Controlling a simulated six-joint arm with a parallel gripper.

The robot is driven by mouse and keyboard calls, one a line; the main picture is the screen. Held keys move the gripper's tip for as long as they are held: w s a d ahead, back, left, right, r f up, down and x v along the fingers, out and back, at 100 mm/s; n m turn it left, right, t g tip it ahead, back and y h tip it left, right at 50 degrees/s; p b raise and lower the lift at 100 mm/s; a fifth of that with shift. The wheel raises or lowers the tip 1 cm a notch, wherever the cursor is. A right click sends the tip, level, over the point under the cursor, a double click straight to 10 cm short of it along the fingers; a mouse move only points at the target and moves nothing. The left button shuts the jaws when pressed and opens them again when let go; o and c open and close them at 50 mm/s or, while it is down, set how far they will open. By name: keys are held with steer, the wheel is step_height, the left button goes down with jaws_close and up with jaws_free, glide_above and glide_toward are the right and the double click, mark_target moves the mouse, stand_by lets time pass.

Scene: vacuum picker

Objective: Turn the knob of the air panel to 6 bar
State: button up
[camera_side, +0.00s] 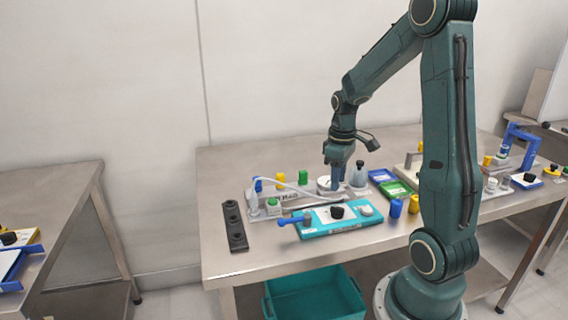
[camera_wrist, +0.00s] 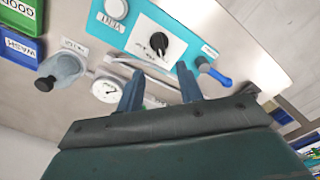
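A teal panel (camera_side: 345,225) lies near the front edge of the table, with a black knob (camera_side: 337,212) on a white dial plate. In the wrist view the knob (camera_wrist: 158,44) stands on the teal panel (camera_wrist: 205,48), its pointer and scale too small to read. A blue-handled valve (camera_wrist: 213,72) and a white round part (camera_wrist: 116,9) are on the same panel. My gripper (camera_side: 336,185) points down behind the panel, apart from the knob. In the wrist view my gripper (camera_wrist: 160,72) has its two blue fingers spread with nothing between them.
A round white gauge (camera_wrist: 107,90) and a grey bottle with a black cap (camera_side: 358,176) stand near my gripper. Blue and green trays (camera_side: 395,188) lie to the right. A black strip (camera_side: 235,227) lies at the left. A teal crate (camera_side: 315,295) is below the table.

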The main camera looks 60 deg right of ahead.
mark_target(335, 206)
steer(key=shift+f, duration=4.25)
steer(key=shift+c, duration=0.3)
jaws_close()
